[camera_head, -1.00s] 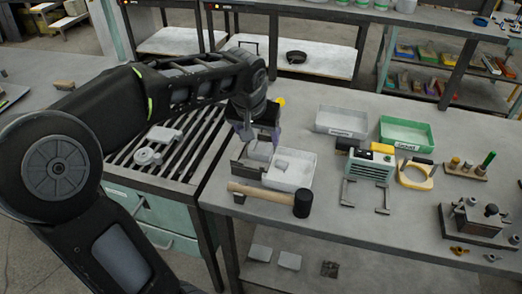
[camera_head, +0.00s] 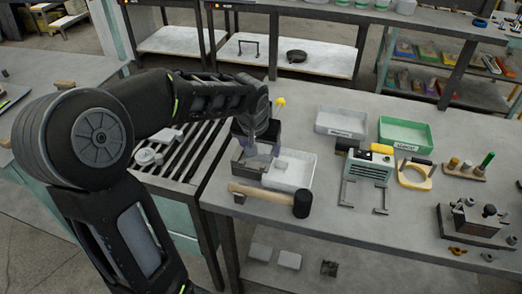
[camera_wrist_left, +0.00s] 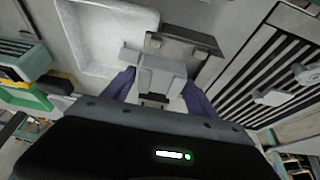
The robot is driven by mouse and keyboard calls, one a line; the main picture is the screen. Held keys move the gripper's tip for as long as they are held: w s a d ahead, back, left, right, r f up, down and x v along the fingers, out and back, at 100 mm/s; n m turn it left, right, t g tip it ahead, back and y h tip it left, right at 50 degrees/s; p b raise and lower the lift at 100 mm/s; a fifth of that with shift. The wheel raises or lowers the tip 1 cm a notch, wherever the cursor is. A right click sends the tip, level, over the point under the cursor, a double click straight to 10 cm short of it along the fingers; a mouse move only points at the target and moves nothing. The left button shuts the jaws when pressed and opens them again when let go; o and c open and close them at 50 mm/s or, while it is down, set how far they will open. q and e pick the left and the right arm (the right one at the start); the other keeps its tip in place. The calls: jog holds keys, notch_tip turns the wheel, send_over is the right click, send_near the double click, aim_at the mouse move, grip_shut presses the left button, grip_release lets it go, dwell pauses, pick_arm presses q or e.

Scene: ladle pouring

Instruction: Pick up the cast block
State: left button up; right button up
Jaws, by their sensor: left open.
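The grey cast block (camera_wrist_left: 163,72) shows in the left wrist view, directly ahead of my left gripper (camera_wrist_left: 160,88). The purple fingers stand apart on either side of the block; contact with it is not clear. The block is beside a dark metal mould part (camera_wrist_left: 188,40). In the head view my left gripper (camera_head: 261,150) points down over the dark mould (camera_head: 250,166) at the table's left end and hides most of the block. My right gripper is not in view.
A white tray (camera_head: 305,181) stands right beside the mould. A mallet (camera_head: 262,194) lies in front of it. A slatted rack (camera_head: 178,166) is at the left. A grey bin (camera_head: 341,132), a green bin (camera_head: 405,146) and a teal device (camera_head: 371,170) stand to the right.

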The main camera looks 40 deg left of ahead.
aim_at(261, 148)
pick_arm(q)
jog(key=shift+c, duration=0.6)
grip_shut()
dwell(0.4)
jog(key=shift+r, duration=0.1)
notch_tip(261, 148, up, 10)
dwell(0.5)
dwell(0.4)
